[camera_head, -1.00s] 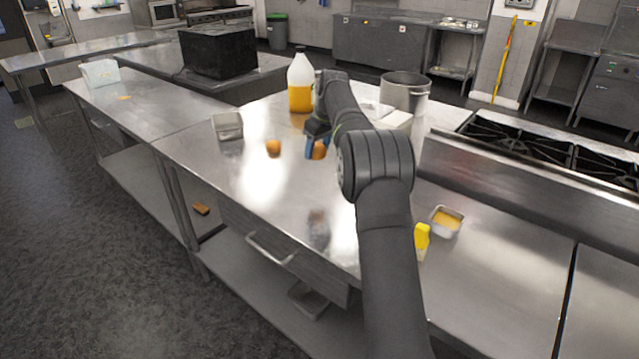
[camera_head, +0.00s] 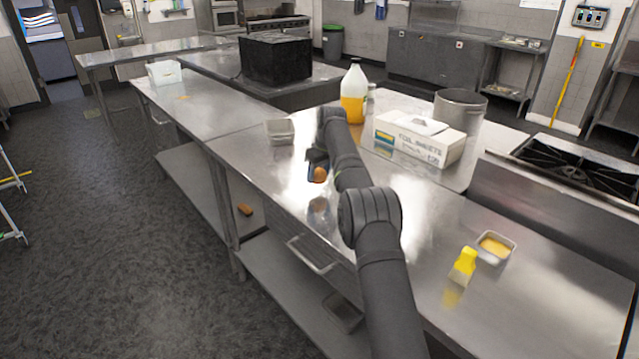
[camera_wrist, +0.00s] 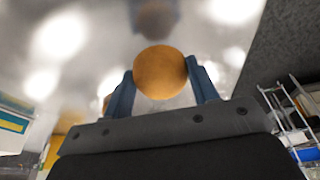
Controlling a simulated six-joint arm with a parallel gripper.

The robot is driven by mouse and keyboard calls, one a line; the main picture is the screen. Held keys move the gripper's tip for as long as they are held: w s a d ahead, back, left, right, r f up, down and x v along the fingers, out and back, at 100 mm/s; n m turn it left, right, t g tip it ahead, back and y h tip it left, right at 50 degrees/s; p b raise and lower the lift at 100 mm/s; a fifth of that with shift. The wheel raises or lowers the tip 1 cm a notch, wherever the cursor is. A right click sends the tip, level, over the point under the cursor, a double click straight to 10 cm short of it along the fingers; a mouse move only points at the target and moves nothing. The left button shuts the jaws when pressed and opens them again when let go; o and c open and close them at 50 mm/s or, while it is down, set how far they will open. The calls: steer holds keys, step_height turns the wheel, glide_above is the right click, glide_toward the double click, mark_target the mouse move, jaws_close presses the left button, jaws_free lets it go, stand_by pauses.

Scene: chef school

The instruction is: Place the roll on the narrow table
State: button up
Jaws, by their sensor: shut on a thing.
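My gripper (camera_wrist: 160,92) has blue fingers shut on a round orange-brown roll (camera_wrist: 160,72). The roll also shows in the camera_head view (camera_head: 320,174), held above the steel worktop (camera_head: 262,168) in front of me, with its dark reflection below. A sliver of something orange (camera_wrist: 107,103) shows beside the left finger in the wrist view, mostly hidden. A steel table (camera_head: 165,92) adjoins the worktop at its far left end, and a long, slim table (camera_head: 150,50) stands behind it. I cannot tell which one is called the narrow table.
A steel pan (camera_head: 280,132), a jug (camera_head: 354,95), a foil-sheets box (camera_head: 420,138) and a pot (camera_head: 460,110) stand on the worktop.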

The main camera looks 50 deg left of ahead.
mark_target(319, 183)
steer(key=shift+f, duration=1.9)
steer(key=shift+f, duration=0.2)
steer(key=o, duration=1)
steer(key=shift+c, duration=0.2)
steer(key=v, duration=1.2)
steer(key=shift+r, duration=0.25)
